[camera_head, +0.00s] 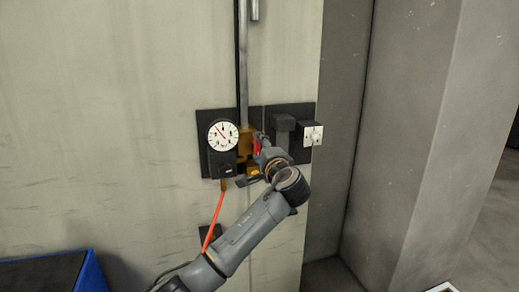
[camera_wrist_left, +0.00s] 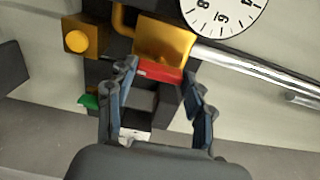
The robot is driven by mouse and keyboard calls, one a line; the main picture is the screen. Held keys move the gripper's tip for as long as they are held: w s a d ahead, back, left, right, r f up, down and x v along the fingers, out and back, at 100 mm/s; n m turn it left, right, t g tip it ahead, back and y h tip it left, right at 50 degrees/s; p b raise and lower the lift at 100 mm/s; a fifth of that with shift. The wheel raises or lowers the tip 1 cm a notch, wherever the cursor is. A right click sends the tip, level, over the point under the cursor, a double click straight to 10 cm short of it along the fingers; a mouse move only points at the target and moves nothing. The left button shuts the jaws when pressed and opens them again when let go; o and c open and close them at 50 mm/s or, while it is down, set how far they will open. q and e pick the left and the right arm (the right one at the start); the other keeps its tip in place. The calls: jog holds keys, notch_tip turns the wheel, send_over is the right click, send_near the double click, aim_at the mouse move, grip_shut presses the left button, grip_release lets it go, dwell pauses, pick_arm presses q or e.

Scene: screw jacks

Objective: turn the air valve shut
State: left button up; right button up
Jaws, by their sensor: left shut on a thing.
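The air valve has a brass-yellow body (camera_head: 244,144) on a black wall panel, below a vertical grey pipe. The body also shows in the left wrist view (camera_wrist_left: 163,38). Its red handle (camera_head: 257,146) is partly hidden by my gripper in the head view. In the left wrist view the red handle (camera_wrist_left: 158,71) lies across between my fingers. My left gripper (camera_wrist_left: 161,78) is shut on this red handle; in the head view the gripper (camera_head: 261,150) reaches it from the lower right. My right gripper is not in view.
A round white gauge (camera_head: 222,134) sits just left of the valve. An orange-red hose (camera_head: 213,228) hangs below. A second black panel with a grey block (camera_head: 283,126) and a white box (camera_head: 311,133) is close on the right. A blue-edged object (camera_head: 92,272) stands lower left.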

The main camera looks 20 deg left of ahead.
pick_arm(q)
jog(key=o, duration=1.2)
jog(key=shift+c, duration=0.2)
jog(key=shift+d, duration=0.1)
jog(key=v, duration=1.2)
